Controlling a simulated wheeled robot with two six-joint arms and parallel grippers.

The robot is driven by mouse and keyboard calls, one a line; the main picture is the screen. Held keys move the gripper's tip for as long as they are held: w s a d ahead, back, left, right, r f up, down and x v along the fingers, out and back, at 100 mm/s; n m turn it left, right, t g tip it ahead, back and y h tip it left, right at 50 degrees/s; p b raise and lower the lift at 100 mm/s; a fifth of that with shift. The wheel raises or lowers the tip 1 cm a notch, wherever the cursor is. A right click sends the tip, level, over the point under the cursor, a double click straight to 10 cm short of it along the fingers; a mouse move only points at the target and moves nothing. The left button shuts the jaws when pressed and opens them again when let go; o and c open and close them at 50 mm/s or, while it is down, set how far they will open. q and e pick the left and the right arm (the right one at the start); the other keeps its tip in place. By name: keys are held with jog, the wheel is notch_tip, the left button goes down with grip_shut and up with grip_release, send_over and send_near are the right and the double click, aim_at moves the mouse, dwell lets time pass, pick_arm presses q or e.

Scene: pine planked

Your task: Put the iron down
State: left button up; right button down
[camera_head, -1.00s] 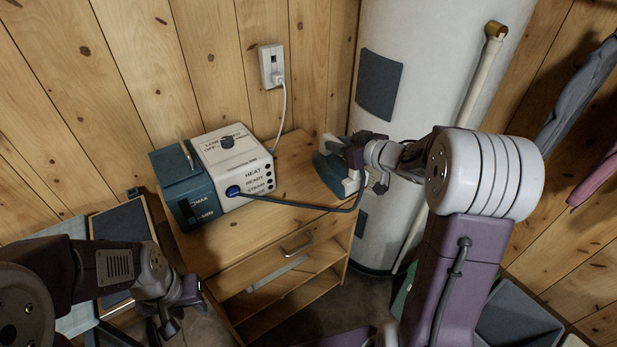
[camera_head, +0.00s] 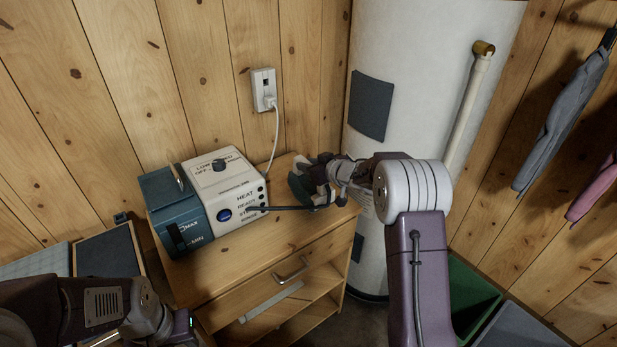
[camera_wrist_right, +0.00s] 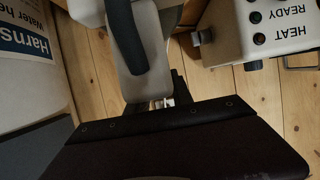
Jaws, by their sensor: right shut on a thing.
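The iron (camera_head: 298,190), teal and pale with a dark handle, is at the back right of the wooden cabinet's top (camera_head: 245,250). My right gripper (camera_head: 322,175) is shut on it and partly covers it. In the right wrist view the iron's grey body and dark handle (camera_wrist_right: 124,35) lie ahead of the fingers, over planked wood. I cannot tell whether the iron touches the top. A dark hose runs from it to the steam station (camera_head: 230,190), a white box with a teal tank. My left gripper (camera_head: 182,325) is low at the left, its jaws unclear.
A white water heater (camera_head: 420,90) stands close behind and right of the iron. A wall socket (camera_head: 264,88) with a white cord is behind the cabinet. The cabinet top is clear in front of the hose. A green bin (camera_head: 472,295) is at lower right.

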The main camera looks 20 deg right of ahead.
aim_at(301, 173)
jog(key=shift+f+b, duration=1.05)
jog(key=shift+f, duration=0.95)
jog(key=shift+r, duration=0.1)
jog(key=c, duration=1.1)
grip_release()
jog(key=shift+f, duration=0.2)
jog(key=shift+r, duration=0.1)
